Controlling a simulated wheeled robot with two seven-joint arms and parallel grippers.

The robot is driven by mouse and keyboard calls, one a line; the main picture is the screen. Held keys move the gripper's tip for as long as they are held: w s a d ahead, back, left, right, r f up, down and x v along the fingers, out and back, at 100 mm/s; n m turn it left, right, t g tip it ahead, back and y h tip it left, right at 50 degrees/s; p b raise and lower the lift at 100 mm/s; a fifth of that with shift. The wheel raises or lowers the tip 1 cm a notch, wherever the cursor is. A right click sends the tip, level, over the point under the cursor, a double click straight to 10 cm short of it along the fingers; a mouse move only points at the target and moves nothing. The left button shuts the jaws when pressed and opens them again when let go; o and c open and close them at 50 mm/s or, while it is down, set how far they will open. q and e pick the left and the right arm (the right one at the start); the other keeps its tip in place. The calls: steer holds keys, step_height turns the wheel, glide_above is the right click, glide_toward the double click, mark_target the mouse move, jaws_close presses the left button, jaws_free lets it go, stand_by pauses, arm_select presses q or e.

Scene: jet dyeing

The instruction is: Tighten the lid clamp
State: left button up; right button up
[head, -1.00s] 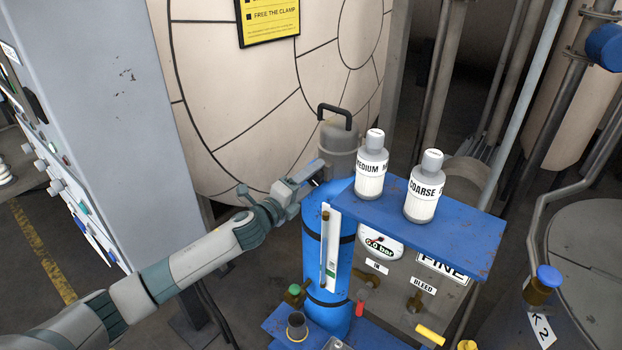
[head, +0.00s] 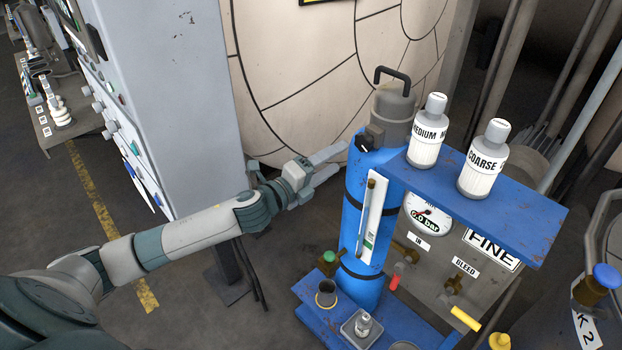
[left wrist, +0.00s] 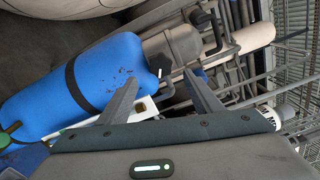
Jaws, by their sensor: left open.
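The blue cylinder (head: 368,215) stands upright and carries a grey lid (head: 394,112) with a black handle. A small black knob with a white mark (head: 367,141), which looks like the lid clamp, sits at the cylinder's upper left edge. My left gripper (head: 340,158) is open and empty, left of the cylinder's top and apart from the knob. In the left wrist view the fingers (left wrist: 163,73) are spread, with the dark knob (left wrist: 159,66) in line between their tips. The grey lid (left wrist: 176,45) lies beyond. My right gripper is not in view.
A blue shelf (head: 520,215) holds the MEDIUM bottle (head: 427,130) and COARSE bottle (head: 483,160) right of the cylinder. A pressure gauge (head: 428,214) hangs below it.

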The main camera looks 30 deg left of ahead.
arm_select(q)
steer(key=b+v, duration=0.2)
steer(key=v, duration=0.5)
stand_by(0.5)
